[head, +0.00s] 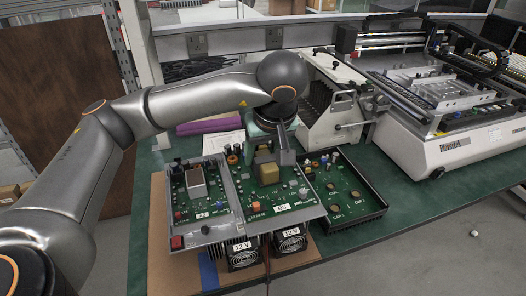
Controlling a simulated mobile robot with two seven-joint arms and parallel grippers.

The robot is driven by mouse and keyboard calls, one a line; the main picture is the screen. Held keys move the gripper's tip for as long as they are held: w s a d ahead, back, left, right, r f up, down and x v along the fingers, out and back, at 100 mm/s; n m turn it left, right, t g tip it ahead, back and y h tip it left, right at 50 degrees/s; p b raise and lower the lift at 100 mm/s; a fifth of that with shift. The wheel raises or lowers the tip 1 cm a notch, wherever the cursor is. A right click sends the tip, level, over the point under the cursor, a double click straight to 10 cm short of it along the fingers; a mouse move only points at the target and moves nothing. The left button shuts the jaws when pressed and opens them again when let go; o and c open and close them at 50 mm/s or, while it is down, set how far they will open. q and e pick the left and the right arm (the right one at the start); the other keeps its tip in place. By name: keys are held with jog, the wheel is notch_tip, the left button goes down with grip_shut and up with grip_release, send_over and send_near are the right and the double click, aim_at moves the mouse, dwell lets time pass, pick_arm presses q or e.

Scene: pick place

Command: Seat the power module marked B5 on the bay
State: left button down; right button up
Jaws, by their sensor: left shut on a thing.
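My left gripper (285,146) reaches in from the left and points down over the back of the middle circuit board (255,205). My right gripper is not in view.
A black-walled tray (373,212) marked CAP 1 and CAP 2 lies right of the boards. A white rack (335,105) and a large white machine (455,150) stand behind. Green bench (425,208) is clear at right.

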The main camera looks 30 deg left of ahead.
pick_arm(q)
jog(key=shift+r+p, duration=1.2)
jog(key=shift+r, duration=0.4)
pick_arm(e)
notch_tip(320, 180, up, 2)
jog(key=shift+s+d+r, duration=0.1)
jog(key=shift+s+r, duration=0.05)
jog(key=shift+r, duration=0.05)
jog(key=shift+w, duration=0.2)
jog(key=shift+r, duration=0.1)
